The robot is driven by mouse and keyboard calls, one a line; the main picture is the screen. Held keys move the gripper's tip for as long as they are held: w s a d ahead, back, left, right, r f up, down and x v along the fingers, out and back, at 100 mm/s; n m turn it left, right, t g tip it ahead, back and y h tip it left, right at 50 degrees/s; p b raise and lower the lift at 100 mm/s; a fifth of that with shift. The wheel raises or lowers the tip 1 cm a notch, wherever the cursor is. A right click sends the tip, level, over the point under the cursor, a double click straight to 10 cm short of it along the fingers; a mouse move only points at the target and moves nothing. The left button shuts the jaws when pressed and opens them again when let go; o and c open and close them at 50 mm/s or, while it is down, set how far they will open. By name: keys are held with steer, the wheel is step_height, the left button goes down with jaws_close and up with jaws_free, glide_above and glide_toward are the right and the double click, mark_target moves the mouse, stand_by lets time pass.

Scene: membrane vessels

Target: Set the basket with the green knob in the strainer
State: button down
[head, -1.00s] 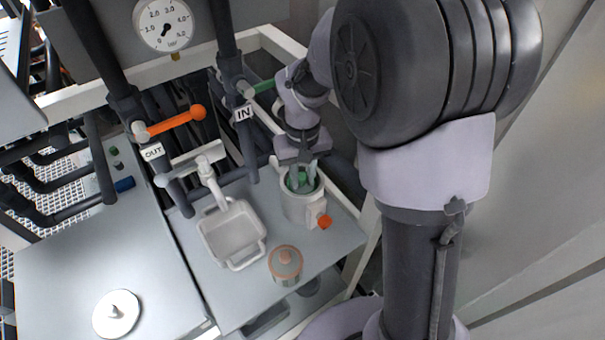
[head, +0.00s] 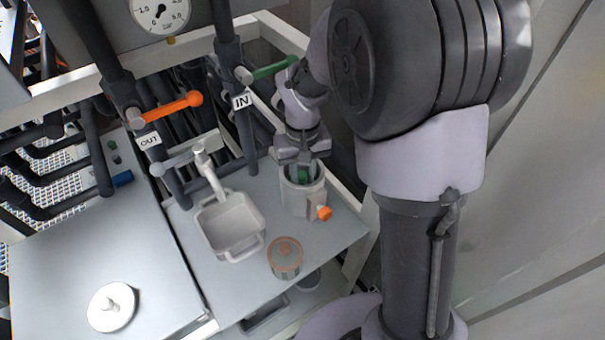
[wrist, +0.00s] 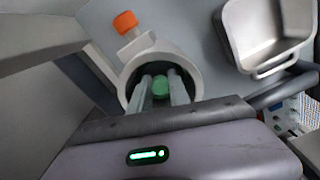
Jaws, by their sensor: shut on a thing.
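The strainer (head: 297,205) is a pale upright cylinder with an open top and an orange knob on its side. It also shows in the wrist view (wrist: 182,52). My gripper (head: 302,172) points down into its mouth, with the fingertips inside the rim. The fingers are shut on the green knob (wrist: 161,86) of the basket, which shows between them in the wrist view. The basket's body is hidden inside the strainer, so I cannot tell how deep it sits.
A pale square tray (head: 231,226) stands to the left under a spout. A white round lid (head: 112,307) lies on the left table. Pipes with orange and green handles stand behind.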

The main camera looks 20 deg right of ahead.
steer(key=c, duration=1.1)
jaws_free()
steer(key=shift+f, duration=0.1)
steer(key=shift+c, duration=0.2)
step_height(320, 180, up, 18)
steer(key=p, duration=0.8)
steer(key=shift+f, duration=0.25)
